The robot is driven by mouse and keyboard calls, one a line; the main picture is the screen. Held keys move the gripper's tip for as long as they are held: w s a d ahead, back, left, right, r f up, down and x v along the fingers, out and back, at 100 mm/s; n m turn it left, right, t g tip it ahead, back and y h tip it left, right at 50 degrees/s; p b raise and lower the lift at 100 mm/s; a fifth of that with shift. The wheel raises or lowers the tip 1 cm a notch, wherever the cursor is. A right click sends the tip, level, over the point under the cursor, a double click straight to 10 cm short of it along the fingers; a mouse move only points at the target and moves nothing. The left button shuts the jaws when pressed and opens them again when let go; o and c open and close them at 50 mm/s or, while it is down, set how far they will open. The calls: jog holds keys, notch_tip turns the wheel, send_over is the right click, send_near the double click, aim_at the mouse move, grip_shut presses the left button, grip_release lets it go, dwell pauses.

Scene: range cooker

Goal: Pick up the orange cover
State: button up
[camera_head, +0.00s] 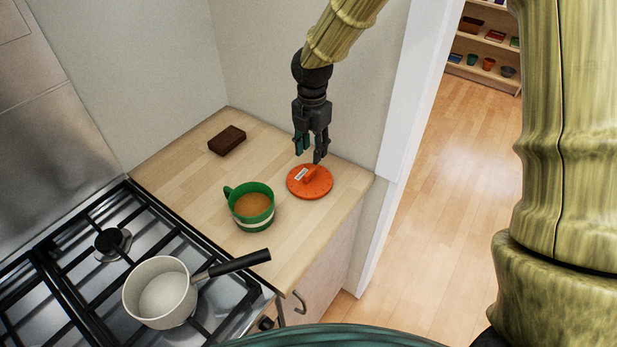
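The orange cover (310,188) is a flat round disc with a raised orange handle and a small white label on top. It lies on the wooden counter near its right edge. My gripper (308,155) points down just above the cover, with its two dark fingers apart and nothing visible between them. The fingertips look close over the handle; I cannot tell whether one touches it.
A green mug (262,222) with brown contents stands left of the cover. A dark brown block (227,140) lies at the back. A white saucepan (158,296) sits on the gas hob (62,262), its black handle reaching over the counter. A wall stands behind.

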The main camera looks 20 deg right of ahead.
aim_at(310, 171)
jog(key=f, duration=0.3)
jog(key=shift+w, duration=0.2)
jog(key=shift+s+f+p, duration=0.2)
jog(key=shift+f+p, duration=0.1)
jog(key=shift+p, duration=0.25)
jog(key=f, duration=0.1)
jog(key=f+p, duration=0.1)
jog(key=shift+s+a+f, duration=0.1)
jog(key=shift+a+f, duration=0.2)
jog(key=shift+f, duration=0.1)
jog(key=shift+f+p, duration=0.45)
jog(key=shift+f, duration=0.5)
grip_shut()
